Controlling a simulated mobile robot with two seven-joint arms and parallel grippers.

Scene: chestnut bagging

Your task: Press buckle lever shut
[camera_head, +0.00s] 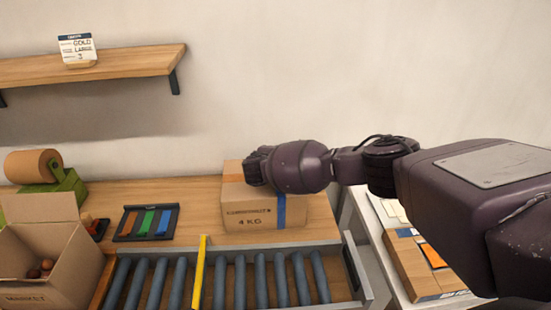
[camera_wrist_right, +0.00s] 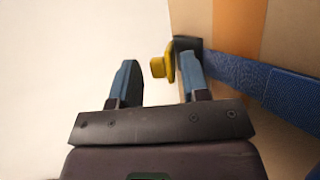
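A closed cardboard box (camera_head: 236,205) marked 4 KG stands on the wooden bench with a blue strap (camera_head: 282,210) around it. In the right wrist view the blue strap (camera_wrist_right: 285,95) runs to a dark buckle (camera_wrist_right: 188,44) on the box face. A yellow buckle lever (camera_wrist_right: 160,66) sticks out from the buckle. My right gripper (camera_wrist_right: 159,58) is open, its fingers on either side of the lever; the right finger is close by the buckle, contact unclear. In the head view my right gripper (camera_head: 258,166) is at the box's upper part and hides some of it. My left gripper is not in view.
An open carton (camera_head: 45,240) with chestnuts stands at left, near a green tape dispenser (camera_head: 55,185) and a tray of coloured strips (camera_head: 146,222). A roller conveyor (camera_head: 240,280) with a yellow bar (camera_head: 199,272) lies in front. A side table (camera_head: 415,262) holds flat cartons.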

